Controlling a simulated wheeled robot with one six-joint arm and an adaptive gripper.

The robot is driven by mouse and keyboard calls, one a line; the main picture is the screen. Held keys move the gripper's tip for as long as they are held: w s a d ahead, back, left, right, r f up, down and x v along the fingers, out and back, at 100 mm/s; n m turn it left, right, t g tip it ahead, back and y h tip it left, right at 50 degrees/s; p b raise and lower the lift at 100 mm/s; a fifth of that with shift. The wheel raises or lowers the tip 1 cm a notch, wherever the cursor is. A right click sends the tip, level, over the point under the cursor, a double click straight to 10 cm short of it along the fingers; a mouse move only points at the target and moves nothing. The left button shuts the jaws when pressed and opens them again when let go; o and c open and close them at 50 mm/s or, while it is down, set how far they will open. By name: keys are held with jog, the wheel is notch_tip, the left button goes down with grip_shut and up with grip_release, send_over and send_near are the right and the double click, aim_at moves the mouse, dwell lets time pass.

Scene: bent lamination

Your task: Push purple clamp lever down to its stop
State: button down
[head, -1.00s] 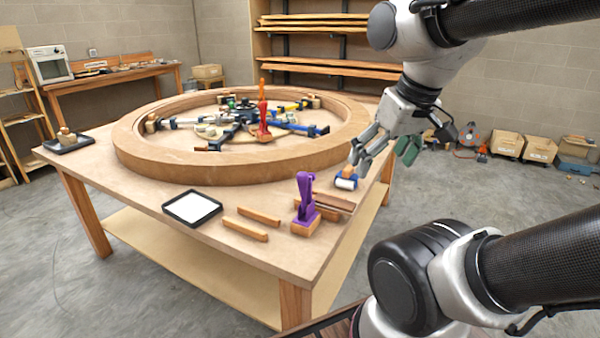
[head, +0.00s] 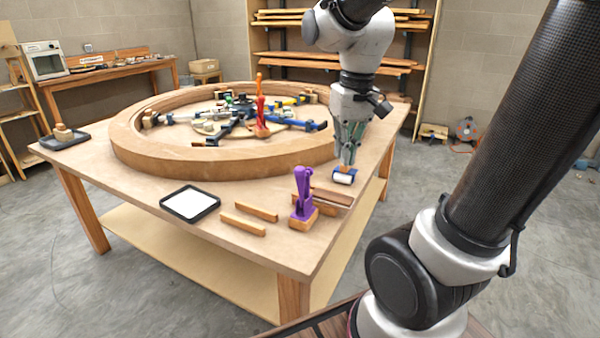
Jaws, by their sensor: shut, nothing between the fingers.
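The purple clamp (head: 302,208) stands on a small wooden block (head: 303,222) near the table's front right corner. Its purple lever (head: 302,180) stands upright. My gripper (head: 346,162) points straight down, to the right of the clamp and farther back on the table. Its fingers are together and hold nothing. Its tips are just above or at a small blue and white roller (head: 343,177); I cannot tell whether they touch it.
The large wooden ring (head: 190,160) with red (head: 262,115) and orange levers inside fills the table's back. Above the clamp is free.

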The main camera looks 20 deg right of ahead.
jog(key=shift+w+a+f+m+g+y, duration=0.1)
jog(key=shift+w+a+m+g, duration=0.4)
jog(key=shift+w+m, duration=1.5)
jog(key=shift+w+a+f+m+g+y, duration=0.15)
jog(key=shift+w+a+m, duration=0.55)
jog(key=shift+w+m, duration=1.25)
jog(key=shift+w+a+r+m+g+y, duration=0.1)
jog(key=shift+w+a+m+g, duration=0.4)
jog(key=shift+w+m, duration=1.5)
jog(key=shift+w+a+f+n, duration=0.1)
jog(key=shift+w+n, duration=0.65)
